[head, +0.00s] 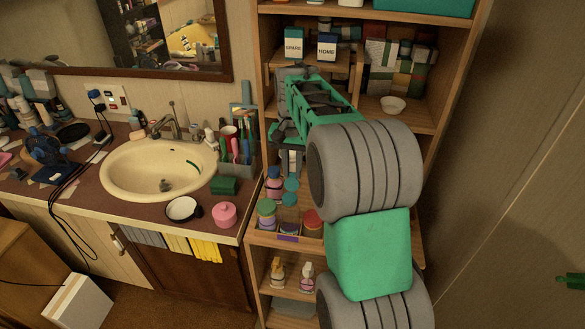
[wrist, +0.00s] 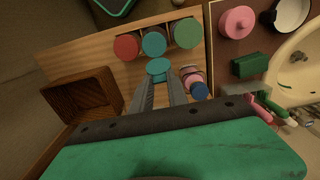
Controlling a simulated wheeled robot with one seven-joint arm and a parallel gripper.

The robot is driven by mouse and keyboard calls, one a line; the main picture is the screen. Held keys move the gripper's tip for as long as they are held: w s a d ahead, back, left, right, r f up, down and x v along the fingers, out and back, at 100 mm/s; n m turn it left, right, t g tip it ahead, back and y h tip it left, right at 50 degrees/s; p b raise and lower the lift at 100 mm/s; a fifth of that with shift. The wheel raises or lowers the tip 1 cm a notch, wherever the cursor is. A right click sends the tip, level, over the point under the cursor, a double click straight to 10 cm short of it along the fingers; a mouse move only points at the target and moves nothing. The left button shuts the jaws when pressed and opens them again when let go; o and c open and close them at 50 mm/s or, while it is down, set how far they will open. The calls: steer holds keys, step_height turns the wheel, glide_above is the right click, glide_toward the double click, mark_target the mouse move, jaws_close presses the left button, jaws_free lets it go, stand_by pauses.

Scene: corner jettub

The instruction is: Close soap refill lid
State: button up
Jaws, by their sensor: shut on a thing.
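A round teal lid (wrist: 157,69) lies between the fingertips of my gripper (wrist: 159,82) in the wrist view. My gripper is shut on this lid. In the head view, my gripper (head: 291,171) reaches down in front of the shelf unit, with teal round pieces (head: 291,198) just below its tips. A second teal round top (wrist: 153,44) is just beyond the held lid, in a row between a red-topped jar (wrist: 127,46) and a green-topped jar (wrist: 187,33). I cannot tell whether the held lid is joined to the container behind it.
A pink bottle with a blue cap (head: 273,185) stands close left of my gripper; it also shows in the wrist view (wrist: 195,86). A wooden box (wrist: 82,100) is on the other side. The sink counter (head: 130,190) adjoins the shelf unit (head: 262,290).

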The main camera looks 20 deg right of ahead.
mark_target(291, 185)
steer(key=shift+s+b, duration=0.1)
steer(key=shift+b, duration=0.35)
jaws_close()
